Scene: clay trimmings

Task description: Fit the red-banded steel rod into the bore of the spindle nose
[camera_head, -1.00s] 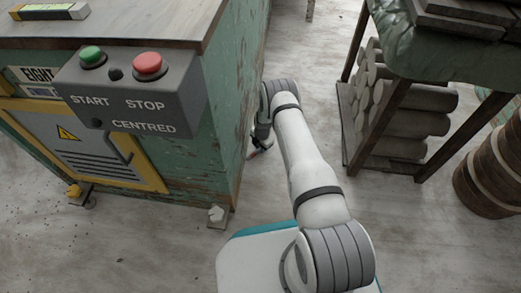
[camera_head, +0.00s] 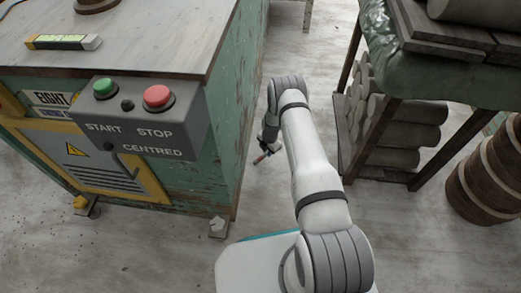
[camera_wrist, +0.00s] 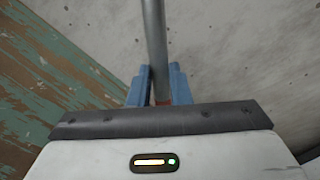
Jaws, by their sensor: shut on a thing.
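My gripper (camera_wrist: 160,88) is shut on the steel rod (camera_wrist: 154,45), which stands between its blue fingers in the wrist view. The rod is a plain grey cylinder running out past the top edge of that view. A bit of red shows on it low between the fingers. In the head view, my gripper (camera_head: 265,150) hangs low in the aisle, just right of the green cabinet, with a small reddish part of the rod (camera_head: 260,158) showing. I cannot make out the spindle nose or its bore in either view.
The worn green cabinet (camera_head: 222,130) carries a control box (camera_head: 145,125) with green and red buttons. A level (camera_head: 63,42) and a cut-off brown round base (camera_head: 97,5) are on its top. A rack (camera_head: 400,130) of clay-coloured cylinders and a barrel (camera_head: 485,180) stand right. Floor between is clear.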

